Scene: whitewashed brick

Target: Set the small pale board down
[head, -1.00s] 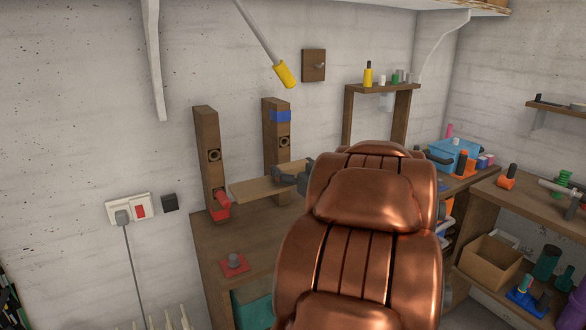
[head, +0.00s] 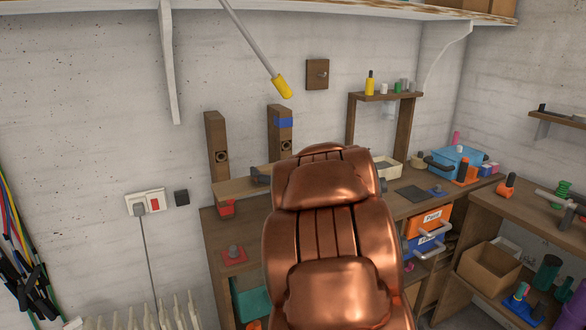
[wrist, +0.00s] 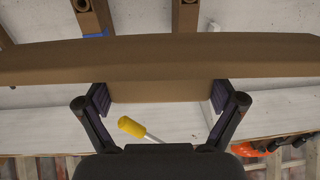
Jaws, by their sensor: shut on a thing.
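The pale tan board (head: 232,186) is held level above the left part of the workbench (head: 222,232). Its left end crosses in front of the left wooden post (head: 216,140), just above a red fitting (head: 227,208). Whether it touches either, I cannot tell. In the wrist view the board (wrist: 160,58) spans the full width. My gripper (wrist: 160,103) is shut on it, with one dark finger at each side of a narrower block section. In the head view only a dark bit of my gripper (head: 261,175) shows; the rest is hidden.
A second post (head: 281,150) with a blue band stands right of the first. A yellow-handled rod (head: 282,86) hangs above. A red piece with a grey knob (head: 234,255) sits on the bench's front left. A small wooden stand (head: 384,96), light tray and blue bin (head: 458,160) are farther right.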

